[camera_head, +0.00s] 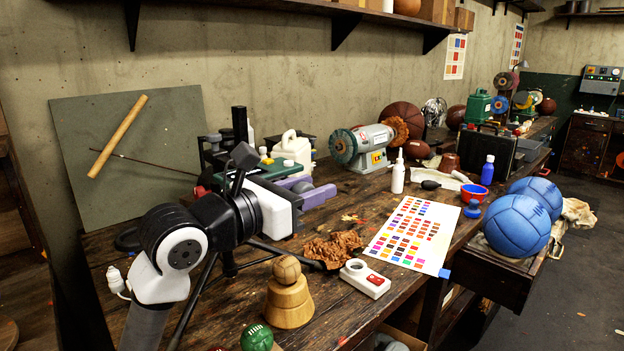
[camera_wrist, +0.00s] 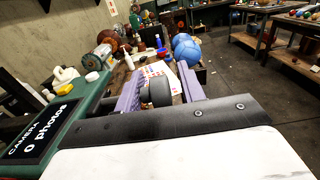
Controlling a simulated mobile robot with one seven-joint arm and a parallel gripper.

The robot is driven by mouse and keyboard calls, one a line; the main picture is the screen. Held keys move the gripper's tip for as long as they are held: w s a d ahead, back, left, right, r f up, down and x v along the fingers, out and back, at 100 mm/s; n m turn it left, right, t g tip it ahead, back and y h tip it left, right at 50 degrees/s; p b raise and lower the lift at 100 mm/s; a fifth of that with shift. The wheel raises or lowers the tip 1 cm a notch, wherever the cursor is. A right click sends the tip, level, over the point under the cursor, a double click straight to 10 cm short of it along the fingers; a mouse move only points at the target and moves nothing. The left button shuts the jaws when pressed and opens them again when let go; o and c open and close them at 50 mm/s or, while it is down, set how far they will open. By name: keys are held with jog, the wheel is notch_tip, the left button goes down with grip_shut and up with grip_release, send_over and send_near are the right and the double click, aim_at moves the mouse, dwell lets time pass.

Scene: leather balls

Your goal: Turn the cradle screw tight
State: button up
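My gripper (camera_head: 318,194) has purple fingers and reaches over the workbench from my white and black arm in the head view. In the wrist view its two fingers (camera_wrist: 160,90) stand apart, one on each side of a dark round knob (camera_wrist: 155,93), which looks like the cradle screw. A narrow gap seems to show on the knob's right side; I cannot tell whether the left finger touches it. A green housing (camera_wrist: 90,98) with a black label reading "CAMERA 0 photos" is at the left. The cradle itself is mostly hidden behind my gripper and arm.
On the bench (camera_head: 240,296) are a wooden stand with a small ball (camera_head: 289,300), a white box with a red button (camera_head: 364,279), a colour chart (camera_head: 412,235), a white bottle (camera_head: 398,176) and a grinder (camera_head: 366,143). Blue balls (camera_head: 515,225) sit at the right.

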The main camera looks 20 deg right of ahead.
jog(key=shift+w+d, duration=0.15)
jog(key=shift+d, duration=0.25)
jog(key=shift+c, duration=0.3)
grip_shut()
